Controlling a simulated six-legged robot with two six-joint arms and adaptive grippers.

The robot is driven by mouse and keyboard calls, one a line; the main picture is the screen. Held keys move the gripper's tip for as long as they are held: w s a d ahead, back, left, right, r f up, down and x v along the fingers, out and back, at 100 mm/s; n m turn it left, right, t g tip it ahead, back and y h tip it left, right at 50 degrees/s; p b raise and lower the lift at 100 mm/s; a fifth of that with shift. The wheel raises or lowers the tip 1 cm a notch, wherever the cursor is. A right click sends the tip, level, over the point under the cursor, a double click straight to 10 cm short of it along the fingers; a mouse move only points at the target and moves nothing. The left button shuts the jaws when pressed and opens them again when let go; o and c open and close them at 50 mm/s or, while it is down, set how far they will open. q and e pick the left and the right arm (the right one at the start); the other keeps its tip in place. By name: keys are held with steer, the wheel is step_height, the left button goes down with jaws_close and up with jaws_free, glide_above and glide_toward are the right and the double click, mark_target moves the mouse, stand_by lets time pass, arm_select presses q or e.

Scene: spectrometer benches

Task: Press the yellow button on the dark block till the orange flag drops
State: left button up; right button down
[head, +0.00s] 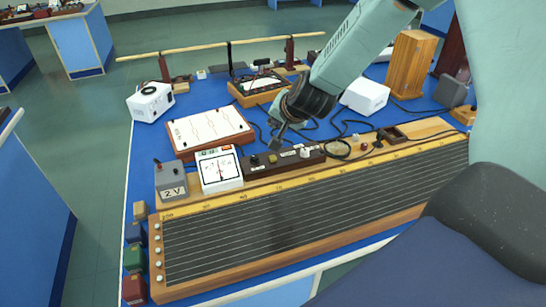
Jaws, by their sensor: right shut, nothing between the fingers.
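The dark block (286,166) is a long, low bar on the blue bench, behind the wooden board with stretched wires. On its top are a dark knob, a small yellowish button (272,156) and a white knob. A small orange patch (227,148) shows at the top of the white dial meter, left of the block; I cannot tell whether it is the flag. My right gripper (277,134) is shut and empty. It points down near the far side of the block, close to the yellow button in the picture; no contact is clear. My left gripper is not in view.
The wired board (300,220) fills the bench front. A grey 2 V box (172,181) and a white meter (221,171) stand left of the block. A white chart board (211,129) lies behind. Black cables, a white box (365,96) and a wooden block (410,64) are at right.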

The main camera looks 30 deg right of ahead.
mark_target(274, 159)
steer(key=f+b, duration=0.4)
steer(key=shift+w+a+f, duration=0.1)
steer(key=shift+w+a, duration=0.05)
steer(key=shift+a, duration=0.05)
steer(key=shift+d+f+b, duration=0.15)
steer(key=shift+f+b, duration=0.6)
steer(key=shift+b, duration=0.05)
step_height(274, 159, down, 3)
steer(key=b, duration=0.2)
steer(key=shift+b, duration=0.35)
steer(key=shift+f, duration=0.1)
